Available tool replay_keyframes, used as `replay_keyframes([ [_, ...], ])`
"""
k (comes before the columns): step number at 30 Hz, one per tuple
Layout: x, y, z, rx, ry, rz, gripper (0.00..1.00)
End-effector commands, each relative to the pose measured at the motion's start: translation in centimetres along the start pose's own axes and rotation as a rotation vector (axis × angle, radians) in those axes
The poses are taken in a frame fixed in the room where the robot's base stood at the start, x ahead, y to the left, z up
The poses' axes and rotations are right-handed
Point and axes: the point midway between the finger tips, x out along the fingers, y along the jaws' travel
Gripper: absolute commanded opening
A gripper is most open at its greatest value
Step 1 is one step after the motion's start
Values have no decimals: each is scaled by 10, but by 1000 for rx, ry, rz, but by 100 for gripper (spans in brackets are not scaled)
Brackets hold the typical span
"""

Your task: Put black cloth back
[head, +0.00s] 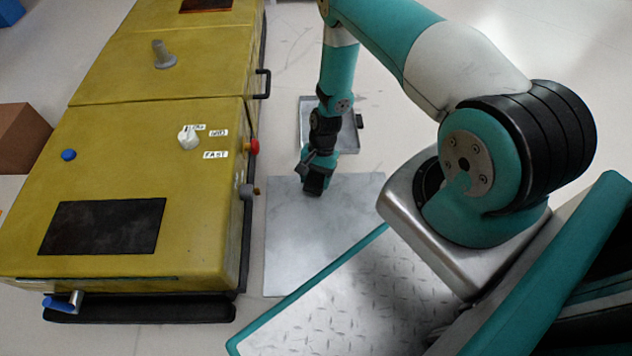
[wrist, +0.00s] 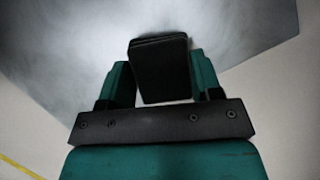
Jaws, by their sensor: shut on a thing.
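The black cloth (wrist: 160,72) shows in the wrist view as a dark, folded, block-like bundle between the two teal fingers of my gripper (wrist: 158,85). My gripper is shut on it. In the head view my gripper (head: 313,184) points down over the far part of a flat grey plate (head: 325,240), right of the yellow module. The cloth shows there as a small dark shape (head: 314,186) at the fingertips. I cannot tell whether the cloth touches the plate.
The yellow module (head: 200,240) stands on the left with a white knob (head: 188,138), a red button (head: 253,146) and a dark panel (head: 103,226). A shallow metal tray (head: 345,140) lies beyond my gripper. A brown box (head: 22,138) is at far left.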

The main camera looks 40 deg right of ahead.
Motion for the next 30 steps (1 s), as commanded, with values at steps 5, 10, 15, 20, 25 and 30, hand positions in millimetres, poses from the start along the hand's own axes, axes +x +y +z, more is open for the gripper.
replay_keyframes([
  [5, 5, 0, -2, 0, 0, 0, 37],
  [10, 7, 0, -3, 0, 0, 0, 37],
  [15, 9, 0, -4, 0, 1, 1, 70],
  [20, 9, 0, -4, 0, 1, 1, 84],
  [25, 8, 0, -4, 1, 1, 2, 84],
  [30, -10, -1, -1, 1, 3, 1, 84],
])
